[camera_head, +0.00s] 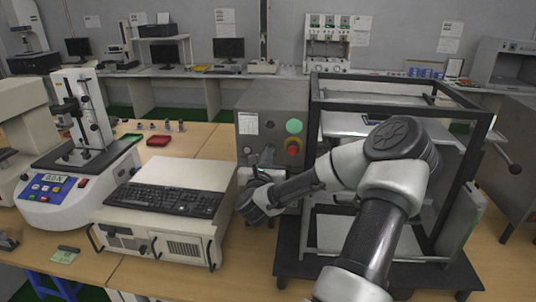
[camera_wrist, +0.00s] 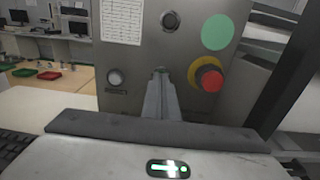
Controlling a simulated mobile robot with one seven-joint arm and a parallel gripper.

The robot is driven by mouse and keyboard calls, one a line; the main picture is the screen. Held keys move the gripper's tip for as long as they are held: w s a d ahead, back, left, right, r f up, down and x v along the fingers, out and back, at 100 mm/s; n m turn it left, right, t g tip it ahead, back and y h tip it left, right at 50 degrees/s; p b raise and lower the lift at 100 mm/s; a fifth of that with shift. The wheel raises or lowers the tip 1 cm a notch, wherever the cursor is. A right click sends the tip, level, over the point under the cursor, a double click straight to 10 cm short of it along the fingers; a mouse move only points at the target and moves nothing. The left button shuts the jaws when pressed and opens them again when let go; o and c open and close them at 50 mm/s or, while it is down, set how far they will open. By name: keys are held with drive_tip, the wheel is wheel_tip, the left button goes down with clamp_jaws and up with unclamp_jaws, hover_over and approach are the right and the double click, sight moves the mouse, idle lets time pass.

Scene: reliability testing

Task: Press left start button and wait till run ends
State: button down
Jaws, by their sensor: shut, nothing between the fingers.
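A grey control box (camera_head: 272,103) stands at the left of a framed test rig. In the wrist view its front panel (camera_wrist: 140,60) fills the middle. A pale round button (camera_wrist: 115,78) sits on the panel's left, with a small label under it. A dark round button (camera_wrist: 170,20) is higher up, near the middle. A red knob on a yellow ring (camera_wrist: 208,79) is at the right, below a green disc (camera_wrist: 217,32). My gripper (camera_wrist: 160,72) is shut and empty, pointing at the panel between the pale button and red knob. I cannot tell whether its tips touch the panel.
The black framed rig (camera_head: 314,110) stands right of the box, close to my arm. A white computer case (camera_head: 185,232) with a black keyboard (camera_head: 165,199) lies left of my gripper. A testing stand (camera_head: 85,110) is farther left. Red and green trays lie behind on the table.

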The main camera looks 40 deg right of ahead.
drive_tip(key=shift+w+d+r+b, duration=0.25)
drive_tip(key=shift+w+d+b, duration=0.2)
drive_tip(key=shift+d, duration=0.2)
drive_tip(key=shift+a, duration=0.15)
